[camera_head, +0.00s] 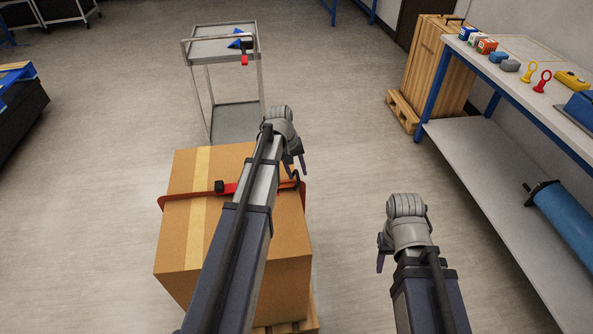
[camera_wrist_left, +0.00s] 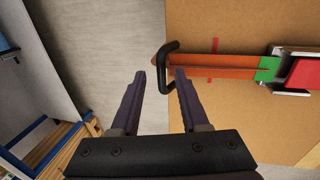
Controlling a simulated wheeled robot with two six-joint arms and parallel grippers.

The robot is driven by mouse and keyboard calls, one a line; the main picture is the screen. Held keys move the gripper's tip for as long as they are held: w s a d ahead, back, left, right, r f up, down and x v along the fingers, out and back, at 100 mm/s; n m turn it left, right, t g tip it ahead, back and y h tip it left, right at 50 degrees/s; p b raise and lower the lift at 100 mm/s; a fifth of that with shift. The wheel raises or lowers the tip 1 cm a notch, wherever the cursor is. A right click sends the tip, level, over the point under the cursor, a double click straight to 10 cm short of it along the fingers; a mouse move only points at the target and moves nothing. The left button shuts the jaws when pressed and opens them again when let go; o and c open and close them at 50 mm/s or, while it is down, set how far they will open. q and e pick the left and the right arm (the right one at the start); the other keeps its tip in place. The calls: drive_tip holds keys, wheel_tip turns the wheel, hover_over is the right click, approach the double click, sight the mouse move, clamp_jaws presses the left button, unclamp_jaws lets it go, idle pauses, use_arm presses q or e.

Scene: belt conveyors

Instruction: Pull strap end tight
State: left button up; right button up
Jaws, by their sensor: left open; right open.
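A cardboard box (camera_head: 285,235) with tan tape has an orange-red strap (camera_head: 204,193) around it. A red buckle (camera_head: 228,187) sits on the strap; it also shows at the right of the left wrist view (camera_wrist_left: 303,74). The strap end (camera_wrist_left: 215,67) runs from a green section (camera_wrist_left: 267,69) to a black loop (camera_wrist_left: 166,50). My left gripper (camera_head: 294,164) is over the box's right edge, open and empty. In the left wrist view its fingertips (camera_wrist_left: 160,73) are apart, with part of the loop between them; contact cannot be told. My right gripper (camera_head: 381,257) is open and empty, right of the box.
The box stands on a wooden pallet (camera_head: 300,325). A grey cart (camera_head: 235,120) with a blue item stands behind it. A workbench (camera_head: 515,72) with small coloured items and a blue roller (camera_head: 570,225) on its lower shelf is at the right. Floor between box and bench is clear.

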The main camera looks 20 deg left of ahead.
sight(291, 183)
use_arm(q)
drive_tip(key=shift+r, duration=0.1)
drive_tip(key=w+p+v, duration=0.1)
drive_tip(key=p+v, duration=0.6)
drive_tip(key=shift+s+r+p, duration=0.3)
drive_tip(key=shift+s, duration=0.25)
drive_tip(key=shift+a, duration=0.1)
drive_tip(key=s+d+m+g+y, duration=0.1)
drive_tip(key=s+d+m+y, duration=0.2)
drive_tip(key=s+d+m, duration=0.7)
drive_tip(key=s+d, duration=1)
drive_tip(key=d, duration=0.4)
drive_tip(key=shift+s+f+g, duration=0.2)
drive_tip(key=shift+s+g, duration=0.05)
drive_tip(key=shift+g, duration=0.05)
idle(0.5)
